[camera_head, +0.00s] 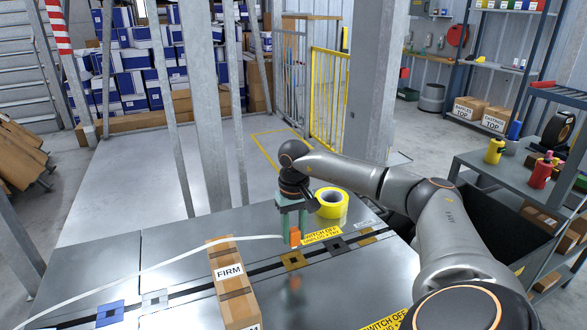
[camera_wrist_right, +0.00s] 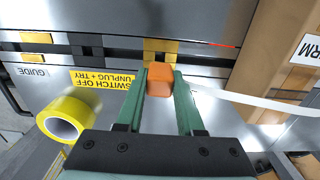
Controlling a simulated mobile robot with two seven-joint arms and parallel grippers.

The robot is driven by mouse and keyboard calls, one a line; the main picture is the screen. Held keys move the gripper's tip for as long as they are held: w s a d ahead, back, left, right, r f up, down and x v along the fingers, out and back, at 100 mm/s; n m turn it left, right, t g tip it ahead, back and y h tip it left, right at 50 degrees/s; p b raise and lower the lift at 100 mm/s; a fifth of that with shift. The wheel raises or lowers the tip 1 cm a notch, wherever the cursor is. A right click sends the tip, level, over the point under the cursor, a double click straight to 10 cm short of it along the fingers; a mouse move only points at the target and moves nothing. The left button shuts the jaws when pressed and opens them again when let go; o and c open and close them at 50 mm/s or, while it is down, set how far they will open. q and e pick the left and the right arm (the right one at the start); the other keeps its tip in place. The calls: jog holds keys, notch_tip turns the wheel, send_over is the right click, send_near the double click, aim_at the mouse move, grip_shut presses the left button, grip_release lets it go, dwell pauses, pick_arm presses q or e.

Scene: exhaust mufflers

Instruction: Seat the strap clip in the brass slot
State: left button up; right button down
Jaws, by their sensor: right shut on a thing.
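My right gripper (camera_head: 293,228) points down over the metal table and is shut on the orange strap clip (camera_head: 295,237). In the wrist view the clip (camera_wrist_right: 160,80) sits between the fingertips (camera_wrist_right: 160,92). A white strap (camera_head: 150,264) runs from the clip across the table to the lower left; it also shows in the wrist view (camera_wrist_right: 260,102). A brass slot piece (camera_head: 292,261) lies on the dark rail just below the clip in the head view, and just beyond it in the wrist view (camera_wrist_right: 160,46). The clip appears held above the table, apart from the slot. My left gripper is not in view.
The rail also carries blue (camera_head: 110,313), silver (camera_head: 155,300) and dark grey (camera_head: 337,246) pieces, plus another brass-coloured one (camera_head: 367,236). A FIRM carton (camera_head: 232,285) stands left of the slot, under the strap's path. A yellow tape roll (camera_head: 332,203) stands behind the gripper.

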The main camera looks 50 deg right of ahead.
aim_at(294, 245)
jog(key=shift+f+b, duration=0.7)
jog(key=shift+f, duration=0.65)
jog(key=shift+f+b, duration=0.5)
jog(key=shift+f, duration=0.5)
jog(key=shift+p, duration=0.5)
jog(key=shift+f+b, duration=0.3)
jog(key=shift+f, duration=0.15)
dwell(0.6)
jog(key=shift+c, duration=2.2)
grip_release()
